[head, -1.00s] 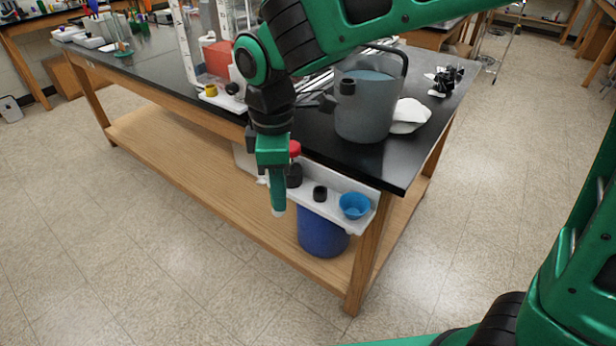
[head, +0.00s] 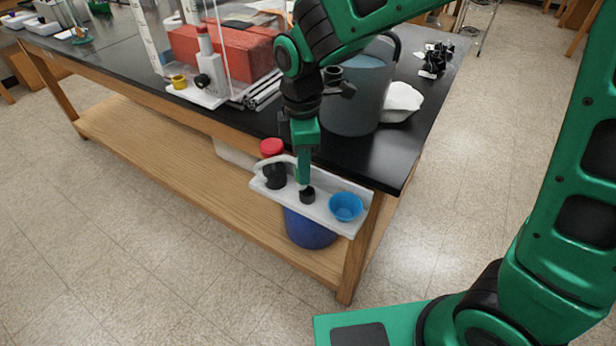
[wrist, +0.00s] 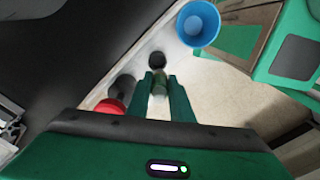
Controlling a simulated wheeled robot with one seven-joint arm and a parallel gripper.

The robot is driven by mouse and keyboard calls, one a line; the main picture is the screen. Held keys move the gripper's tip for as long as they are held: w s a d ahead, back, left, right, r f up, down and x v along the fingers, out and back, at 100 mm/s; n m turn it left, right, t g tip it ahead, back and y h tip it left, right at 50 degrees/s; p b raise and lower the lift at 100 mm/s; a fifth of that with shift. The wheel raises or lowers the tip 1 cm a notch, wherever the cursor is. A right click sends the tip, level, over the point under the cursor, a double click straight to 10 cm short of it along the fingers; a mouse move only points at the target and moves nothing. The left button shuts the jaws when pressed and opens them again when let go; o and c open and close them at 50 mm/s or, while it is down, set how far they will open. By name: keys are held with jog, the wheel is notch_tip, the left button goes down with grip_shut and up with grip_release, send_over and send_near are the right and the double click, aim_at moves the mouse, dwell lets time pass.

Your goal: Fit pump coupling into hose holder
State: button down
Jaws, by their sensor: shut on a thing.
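My gripper (head: 304,181) points down over the white rail at the bench's front edge. In the wrist view its fingers (wrist: 161,92) are shut on a small pale greenish piece, which I take as the pump coupling (wrist: 160,80). The fingers hide most of it. A small round black holder (head: 307,195), apparently the hose holder, stands on the rail just under the fingertips. It also shows just beyond the coupling in the wrist view (wrist: 157,60). I cannot tell whether the coupling touches or enters it.
On the rail (head: 268,189), a blue cup (head: 345,207) stands right of the holder and a larger black holder (head: 275,176) left, near a red cap (head: 271,147). A large grey jug (head: 357,100) stands on the bench behind my gripper. A blue bucket (head: 310,231) is below.

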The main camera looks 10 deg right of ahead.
jog(key=shift+w+d+f, duration=0.15)
jog(key=shift+d+f, duration=0.05)
jog(key=shift+f, duration=0.6)
jog(key=shift+w+d+f, duration=0.1)
jog(key=shift+d+f, duration=0.15)
jog(key=shift+f, duration=0.6)
jog(key=shift+w+d+f, duration=0.15)
jog(key=shift+d+f, duration=0.05)
jog(key=shift+f, duration=0.6)
jog(key=c, duration=1.6)
grip_release()
jog(key=shift+o, duration=0.2)
notch_tip(320, 180, up, 12)
jog(key=shift+s, duration=0.1)
